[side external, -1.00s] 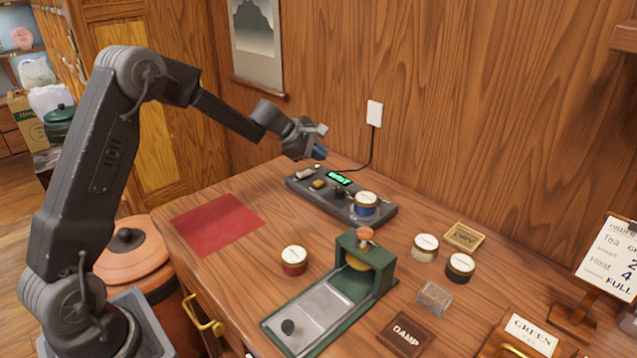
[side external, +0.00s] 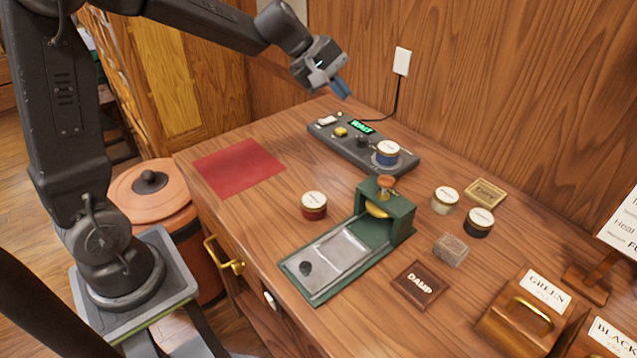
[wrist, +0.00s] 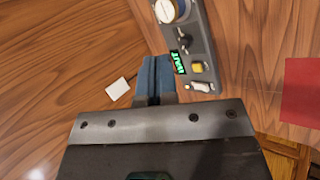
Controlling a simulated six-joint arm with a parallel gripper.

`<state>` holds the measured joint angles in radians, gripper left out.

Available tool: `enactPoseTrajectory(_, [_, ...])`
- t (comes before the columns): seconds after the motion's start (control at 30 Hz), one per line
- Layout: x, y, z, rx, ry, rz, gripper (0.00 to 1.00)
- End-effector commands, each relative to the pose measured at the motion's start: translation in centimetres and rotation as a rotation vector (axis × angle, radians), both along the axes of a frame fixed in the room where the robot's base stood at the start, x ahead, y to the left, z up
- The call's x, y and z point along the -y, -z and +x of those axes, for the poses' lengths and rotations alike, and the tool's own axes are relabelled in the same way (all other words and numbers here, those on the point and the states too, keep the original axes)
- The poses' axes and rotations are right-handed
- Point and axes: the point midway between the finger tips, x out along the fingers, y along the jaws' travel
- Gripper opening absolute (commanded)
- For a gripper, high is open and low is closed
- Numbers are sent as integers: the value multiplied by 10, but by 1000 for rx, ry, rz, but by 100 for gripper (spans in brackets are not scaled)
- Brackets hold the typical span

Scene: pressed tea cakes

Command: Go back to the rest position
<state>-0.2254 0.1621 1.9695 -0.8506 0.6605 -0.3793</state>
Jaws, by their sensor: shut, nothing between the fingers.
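My gripper (side external: 341,90) is shut and empty, held in the air above the far left end of the control panel (side external: 345,150). Its blue fingertips are together in the wrist view (wrist: 154,78). The dark panel has a lit green display (side external: 361,126), a yellow button and a pale switch. A blue-banded tin (side external: 387,153) stands on the panel's right end. My arm reaches in from the upper left, clear of the table.
A red cloth (side external: 238,167) lies at the table's left. Wooden boxes (side external: 525,315) are front right. A wall socket (side external: 402,61) has a cord.

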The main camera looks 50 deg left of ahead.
Motion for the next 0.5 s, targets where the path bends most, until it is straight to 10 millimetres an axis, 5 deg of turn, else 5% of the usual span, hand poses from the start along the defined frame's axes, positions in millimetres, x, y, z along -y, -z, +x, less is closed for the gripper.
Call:
enactPoseTrajectory(0.2, [46,-32,-105,75,382,318,0])
enactPoseTrajectory(0.5, [54,-23,-230,127,798,753,0])
